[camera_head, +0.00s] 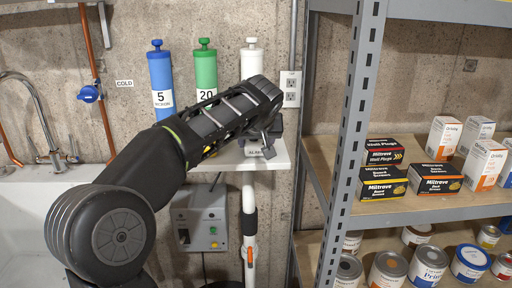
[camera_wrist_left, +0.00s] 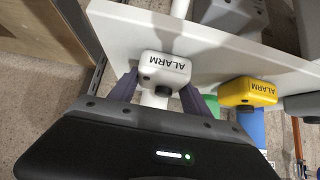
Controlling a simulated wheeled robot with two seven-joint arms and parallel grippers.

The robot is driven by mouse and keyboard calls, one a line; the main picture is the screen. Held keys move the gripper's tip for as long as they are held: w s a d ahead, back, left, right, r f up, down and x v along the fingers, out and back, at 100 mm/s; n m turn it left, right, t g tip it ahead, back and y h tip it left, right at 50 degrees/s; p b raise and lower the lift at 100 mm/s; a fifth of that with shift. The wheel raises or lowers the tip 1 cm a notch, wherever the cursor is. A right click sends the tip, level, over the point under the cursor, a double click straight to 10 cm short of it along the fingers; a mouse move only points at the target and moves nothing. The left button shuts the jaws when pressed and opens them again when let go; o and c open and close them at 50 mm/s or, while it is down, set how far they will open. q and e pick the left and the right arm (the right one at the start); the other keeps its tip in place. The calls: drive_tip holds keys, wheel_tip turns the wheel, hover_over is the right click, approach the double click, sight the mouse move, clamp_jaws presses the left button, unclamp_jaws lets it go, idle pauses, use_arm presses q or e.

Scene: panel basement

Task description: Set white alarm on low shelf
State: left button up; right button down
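The white alarm (camera_wrist_left: 165,70) shows in the left wrist view at the edge of a white shelf board (camera_wrist_left: 130,27), its label upside down. My left gripper (camera_wrist_left: 160,82) has one finger on each side of it; the fingers are apart and a firm grip does not show. In the head view my left gripper (camera_head: 268,145) is at the small white shelf (camera_head: 280,155) on the wall and hides most of what stands there. A grey shelving unit on the right has a middle board (camera_head: 395,208) and a lower board (camera_head: 307,246). My right gripper is not in view.
A yellow alarm (camera_wrist_left: 248,92) and a grey one (camera_wrist_left: 302,104) stand beside the white alarm. A grey upright (camera_head: 352,140) lies between the wall shelf and the unit. Boxes (camera_head: 436,178) fill much of the middle board; paint cans (camera_head: 428,267) crowd the lower one.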

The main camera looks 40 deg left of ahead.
use_arm(q)
drive_tip(key=c, duration=1.1)
wheel_tip(320, 180, up, 10)
drive_tip(key=p, duration=0.2)
drive_tip(key=shift+p, duration=0.4)
